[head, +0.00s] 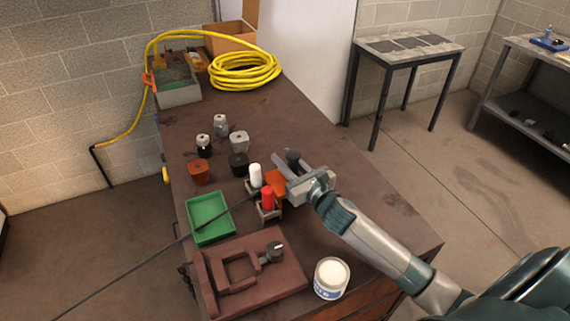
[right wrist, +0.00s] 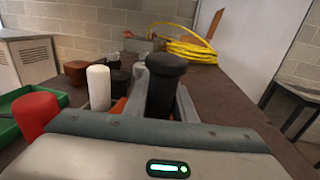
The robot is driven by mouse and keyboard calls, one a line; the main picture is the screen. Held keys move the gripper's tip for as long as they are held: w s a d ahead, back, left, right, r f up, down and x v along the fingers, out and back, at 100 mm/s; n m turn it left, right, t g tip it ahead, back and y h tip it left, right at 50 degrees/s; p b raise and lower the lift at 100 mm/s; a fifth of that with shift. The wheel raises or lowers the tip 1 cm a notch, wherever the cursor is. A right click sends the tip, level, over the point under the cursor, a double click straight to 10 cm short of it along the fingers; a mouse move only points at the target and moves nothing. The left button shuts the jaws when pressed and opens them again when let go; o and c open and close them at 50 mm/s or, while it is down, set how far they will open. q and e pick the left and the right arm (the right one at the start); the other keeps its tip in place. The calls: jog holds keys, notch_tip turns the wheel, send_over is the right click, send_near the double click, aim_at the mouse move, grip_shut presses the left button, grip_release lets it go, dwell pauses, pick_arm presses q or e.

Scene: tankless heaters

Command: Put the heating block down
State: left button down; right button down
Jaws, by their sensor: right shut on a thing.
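My right gripper (head: 294,174) is over the brown table, its fingers shut on a dark piece with a round black top (head: 292,158), which I take for the heating block. The black top also stands upright between the fingers in the right wrist view (right wrist: 164,85). An orange part (head: 276,181) shows just left of the fingers; I cannot tell whether it belongs to the held piece. The piece's lower end is hidden by the gripper, so I cannot see whether it touches the table. My left gripper is not in view.
A white-capped piece (head: 255,175) and a red-capped piece (head: 267,197) stand close to the gripper's left. Several small blocks, including an orange one (head: 200,171), stand farther left. A green tray (head: 209,217), reddish-brown fixture (head: 245,278) and white tub (head: 331,277) are nearer. Bare table (head: 350,190) lies right.

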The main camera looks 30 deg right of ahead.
aim_at(296, 171)
dwell(0.4)
jog(key=c, duration=1.5)
grip_release()
jog(key=shift+r, duration=0.1)
jog(key=shift+s+d, duration=0.1)
jog(key=shift+s, duration=0.55)
jog(key=s+b, duration=0.1)
jog(key=s, duration=0.2)
jog(key=s+b, duration=0.1)
jog(key=s, duration=0.2)
jog(key=s+d+b, duration=0.1)
jog(key=s, duration=0.2)
jog(key=shift+s, duration=0.85)
